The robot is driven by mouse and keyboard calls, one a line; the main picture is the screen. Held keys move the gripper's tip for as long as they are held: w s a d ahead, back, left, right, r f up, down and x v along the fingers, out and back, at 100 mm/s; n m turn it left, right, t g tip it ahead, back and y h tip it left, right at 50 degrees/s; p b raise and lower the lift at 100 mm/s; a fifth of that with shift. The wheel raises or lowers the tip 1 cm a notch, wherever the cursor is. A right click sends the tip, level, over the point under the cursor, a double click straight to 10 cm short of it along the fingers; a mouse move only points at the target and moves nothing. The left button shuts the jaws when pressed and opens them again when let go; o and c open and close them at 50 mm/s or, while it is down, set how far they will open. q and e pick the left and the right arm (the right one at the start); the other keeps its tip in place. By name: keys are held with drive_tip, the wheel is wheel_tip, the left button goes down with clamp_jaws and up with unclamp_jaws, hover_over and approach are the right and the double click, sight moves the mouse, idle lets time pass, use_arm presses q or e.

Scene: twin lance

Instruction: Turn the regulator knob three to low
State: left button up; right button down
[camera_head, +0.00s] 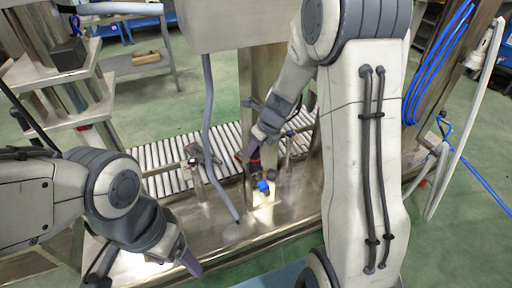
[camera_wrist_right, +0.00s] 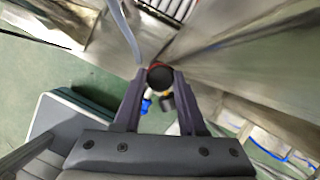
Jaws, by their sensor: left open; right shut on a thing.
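A regulator with a dark round knob, a red band and a blue part (camera_head: 263,186) stands by the metal post in the head view. My right gripper (camera_head: 252,152) reaches down to it from above and is shut on the knob. In the right wrist view the dark knob (camera_wrist_right: 160,77) sits between the two fingertips (camera_wrist_right: 159,84), with red showing at its edge. No number or low mark is legible, so I cannot tell the knob's setting. My left gripper (camera_head: 145,274) is open and empty at the lower left, away from the regulator.
A roller conveyor (camera_head: 170,184) runs behind the metal bench (camera_head: 208,236). A grey hose (camera_head: 207,120) hangs down to the bench left of the regulator. Blue hoses (camera_head: 440,50) hang at the right. Clear green floor (camera_head: 455,230) shows at the lower right.

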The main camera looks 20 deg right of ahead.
drive_tip(key=shift+n, duration=0.6)
drive_tip(key=c, duration=0.8)
unclamp_jaws()
drive_tip(key=shift+o, duration=0.2)
